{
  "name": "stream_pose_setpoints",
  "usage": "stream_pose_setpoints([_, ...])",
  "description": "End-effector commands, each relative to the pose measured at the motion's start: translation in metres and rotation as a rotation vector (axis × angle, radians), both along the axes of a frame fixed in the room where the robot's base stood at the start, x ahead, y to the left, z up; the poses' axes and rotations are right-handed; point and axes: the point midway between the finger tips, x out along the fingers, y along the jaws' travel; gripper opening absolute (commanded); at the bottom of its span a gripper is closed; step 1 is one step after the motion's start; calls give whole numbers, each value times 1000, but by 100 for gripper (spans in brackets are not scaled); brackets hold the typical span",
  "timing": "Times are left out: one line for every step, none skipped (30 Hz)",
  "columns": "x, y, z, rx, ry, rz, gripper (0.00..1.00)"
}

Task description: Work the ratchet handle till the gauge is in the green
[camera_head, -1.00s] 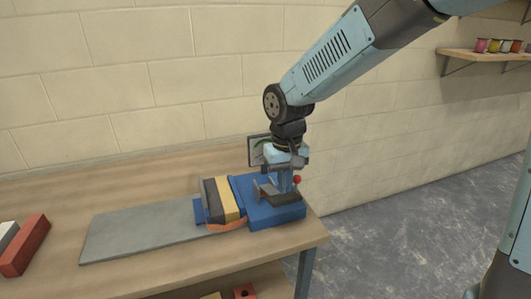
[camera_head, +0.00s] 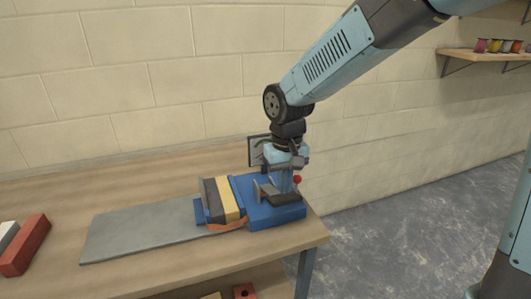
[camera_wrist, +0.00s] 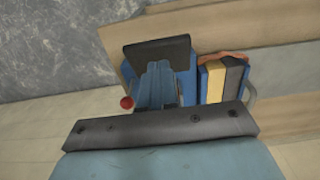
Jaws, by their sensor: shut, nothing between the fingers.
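The blue ratchet unit (camera_head: 275,214) sits at the right end of the bench, with a strap around a stack of black, grey and yellow slabs (camera_head: 222,200). A red knob (camera_head: 297,179) stands at its right; it also shows in the wrist view (camera_wrist: 126,102). The gauge (camera_head: 257,147), a dark-framed panel with a green arc, stands behind my wrist and is partly hidden, so its needle cannot be read. My gripper (camera_head: 282,187) points down over the unit, shut and empty, close beside the knob. I cannot tell whether it touches the handle.
A grey slab (camera_head: 140,232) lies on the bench left of the unit. A red block (camera_head: 25,246) lies at the far left. The block wall is close behind. The bench (camera_head: 180,270) ends just right of the unit, with open floor beyond.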

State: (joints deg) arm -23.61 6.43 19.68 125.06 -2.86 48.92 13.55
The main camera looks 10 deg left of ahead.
Motion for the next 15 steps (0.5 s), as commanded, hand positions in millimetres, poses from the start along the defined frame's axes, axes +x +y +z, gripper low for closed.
stream_pose_setpoints([0, 0, 0, 0, 0, 0, 0])
stream_pose_setpoints([0, 0, 0, 0, 0, 0, 0])
stream_pose_setpoints([0, 0, 0, 0, 0, 0, 0])
stream_pose_setpoints([0, 0, 0, 0, 0, 0, 0])
stream_pose_setpoints([0, 0, 0, 0, 0, 0, 0])
stream_pose_setpoints([0, 0, 0, 0, 0, 0, 0])
stream_pose_setpoints([0, 0, 0, 0, 0, 0, 0])
stream_pose_setpoints([0, 0, 0, 0, 0, 0, 0])
stream_pose_setpoints([0, 0, -1, 0, 0, 0, 0])
stream_pose_setpoints([0, 0, -2, -1, 1, 0, 0])
stream_pose_setpoints([0, 0, -3, -1, 1, 0, 0])
stream_pose_setpoints([0, 0, -5, -1, 1, 0, 0])
stream_pose_setpoints([0, 0, -7, -1, 1, 1, 0])
stream_pose_setpoints([0, 0, -9, -1, 2, 1, 0])
stream_pose_setpoints([0, 0, -11, -2, 1, 1, 0])
